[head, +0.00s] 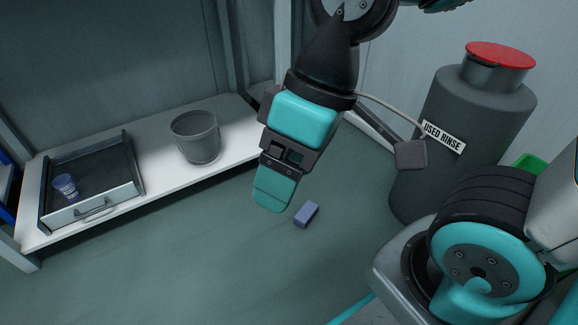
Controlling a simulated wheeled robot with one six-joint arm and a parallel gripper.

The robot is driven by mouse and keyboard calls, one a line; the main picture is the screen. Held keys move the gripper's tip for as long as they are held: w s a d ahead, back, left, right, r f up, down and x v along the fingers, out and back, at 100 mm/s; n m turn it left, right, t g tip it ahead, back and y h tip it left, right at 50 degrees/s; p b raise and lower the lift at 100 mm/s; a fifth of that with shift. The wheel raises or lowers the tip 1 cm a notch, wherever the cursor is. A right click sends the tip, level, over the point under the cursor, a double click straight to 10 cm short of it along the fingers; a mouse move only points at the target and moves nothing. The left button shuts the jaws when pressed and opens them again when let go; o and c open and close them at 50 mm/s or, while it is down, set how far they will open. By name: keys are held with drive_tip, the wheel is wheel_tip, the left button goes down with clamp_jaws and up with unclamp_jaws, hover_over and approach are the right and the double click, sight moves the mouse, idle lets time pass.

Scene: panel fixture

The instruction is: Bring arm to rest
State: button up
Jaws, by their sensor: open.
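My arm comes down from the top of the head view. My gripper (272,195) hangs in mid-air in the middle of the picture, pointing down. Its teal finger shows from the side, and I see nothing held in it. The gripper is open, though the gap between the fingers is hard to see from this angle. A small blue-violet block (307,214) appears just right of the fingertips, on the floor and apart from them.
A large grey bottle (480,115) labelled "USED RINSE", with a red cap, stands at the right.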

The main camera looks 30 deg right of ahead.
wheel_tip(320, 180, up, 49)
drive_tip(key=p, duration=4.8)
drive_tip(key=shift+p, duration=0.4)
